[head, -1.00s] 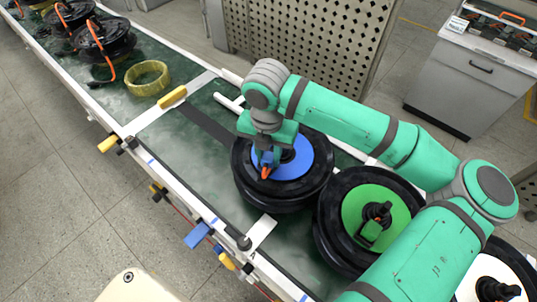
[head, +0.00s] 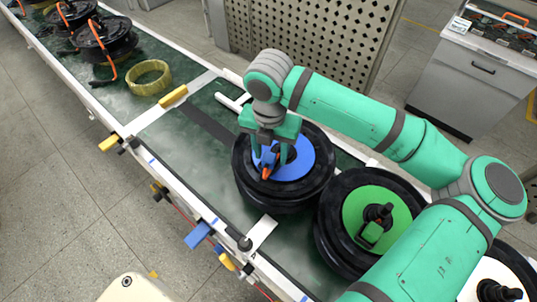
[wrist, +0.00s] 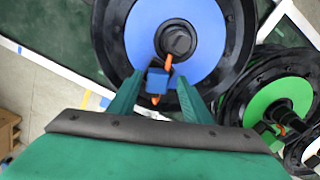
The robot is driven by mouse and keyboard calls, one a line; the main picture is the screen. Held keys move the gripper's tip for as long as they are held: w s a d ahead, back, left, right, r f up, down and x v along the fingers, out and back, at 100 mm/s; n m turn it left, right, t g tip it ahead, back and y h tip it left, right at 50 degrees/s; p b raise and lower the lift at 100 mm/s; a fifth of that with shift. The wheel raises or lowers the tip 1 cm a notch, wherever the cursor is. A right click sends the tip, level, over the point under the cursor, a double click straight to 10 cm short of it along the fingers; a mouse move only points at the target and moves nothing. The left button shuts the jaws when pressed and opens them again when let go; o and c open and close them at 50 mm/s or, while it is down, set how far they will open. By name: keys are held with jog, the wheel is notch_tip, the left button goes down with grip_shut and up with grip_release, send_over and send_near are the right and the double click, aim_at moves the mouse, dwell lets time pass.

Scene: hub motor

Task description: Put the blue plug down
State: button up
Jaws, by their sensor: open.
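The blue plug (wrist: 157,80), with orange parts, lies on the blue disc of a black hub motor (head: 285,195), beside its central shaft. In the head view the blue plug (head: 267,160) is partly covered by my fingers. My gripper (head: 271,155) is above it, with green fingers pointing down. In the wrist view the fingers of my gripper (wrist: 155,95) are spread on either side of the plug, with clear gaps between them and it. The gripper is open and holds nothing.
A motor with a green disc (head: 350,205) sits close to the right, and a white-disc motor (head: 490,270) lies beyond it. A yellow ring (head: 148,78) and more black motors (head: 105,38) are farther along the conveyor (head: 150,130). A perforated panel (head: 330,40) stands behind.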

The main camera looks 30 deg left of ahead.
aim_at(269, 158)
notch_tip(269, 158, up, 11)
jog(key=shift+s+f, duration=0.15)
jog(key=shift+s, duration=0.25)
dwell(0.4)
